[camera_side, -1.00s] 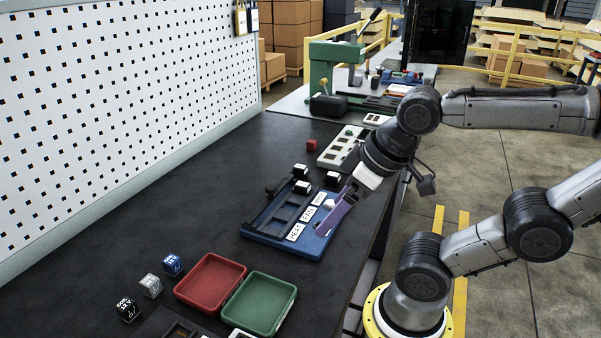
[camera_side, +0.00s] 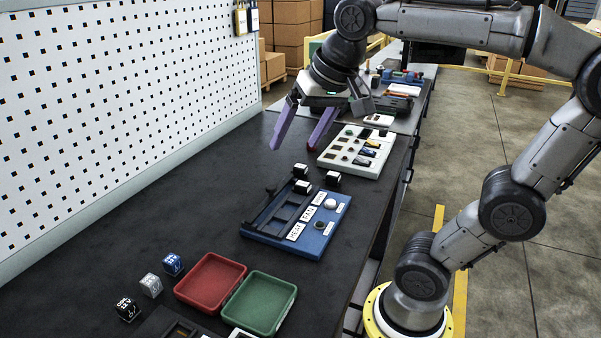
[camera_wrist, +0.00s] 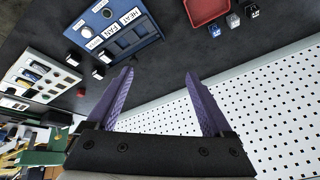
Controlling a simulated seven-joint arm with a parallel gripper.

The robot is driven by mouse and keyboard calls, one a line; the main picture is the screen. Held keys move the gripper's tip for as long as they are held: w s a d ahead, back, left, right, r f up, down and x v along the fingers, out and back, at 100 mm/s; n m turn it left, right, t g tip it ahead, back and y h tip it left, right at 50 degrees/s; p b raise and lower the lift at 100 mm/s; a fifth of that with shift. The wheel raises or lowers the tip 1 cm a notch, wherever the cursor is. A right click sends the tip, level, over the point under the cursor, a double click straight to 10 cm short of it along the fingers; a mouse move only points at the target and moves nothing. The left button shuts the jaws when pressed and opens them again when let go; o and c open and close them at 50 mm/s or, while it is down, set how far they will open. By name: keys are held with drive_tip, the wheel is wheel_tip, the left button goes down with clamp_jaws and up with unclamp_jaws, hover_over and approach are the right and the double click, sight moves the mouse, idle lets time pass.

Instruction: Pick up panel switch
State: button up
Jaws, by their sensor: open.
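Several small pieces could be the panel switch; I cannot tell which. Labelled black (camera_side: 127,309), grey (camera_side: 151,286) and blue (camera_side: 172,264) cubes stand in a row at the front left. Black-and-white blocks (camera_side: 302,187) stand at the far edge of the blue panel (camera_side: 270,238). A white panel (camera_side: 340,160) carries dark, blue and yellow pieces. My gripper (camera_side: 294,147) is open and empty above the bench, left of the white panel. In the wrist view, its purple fingers (camera_wrist: 160,75) are spread with nothing between them.
A red tray (camera_side: 240,268) and a green tray (camera_side: 292,296) stand at the front.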

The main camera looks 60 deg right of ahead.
drive_tip(key=w+d+r+m+g+h, duration=0.1)
drive_tip(key=w+d+r+m+g, duration=0.1)
drive_tip(key=w+d+m, duration=0.5)
drive_tip(key=m+g, duration=0.3)
drive_tip(key=m, duration=0.1)
hover_over(300, 167)
drive_tip(key=a, duration=0.1)
drive_tip(key=shift+y, duration=0.3)
wheel_tip(300, 167, down, 22)
drive_tip(key=shift+s+f, duration=0.15)
drive_tip(key=shift+f, duration=0.1)
drive_tip(key=shift+d+f, duration=0.15)
drive_tip(key=shift+f, duration=0.9)
drive_tip(key=shift+d+f, duration=0.2)
drive_tip(key=shift+f, duration=0.85)
drive_tip(key=shift+d+f, duration=0.15)
drive_tip(key=shift+f, duration=0.9)
clamp_jaws()
drive_tip(key=shift+r, duration=0.1)
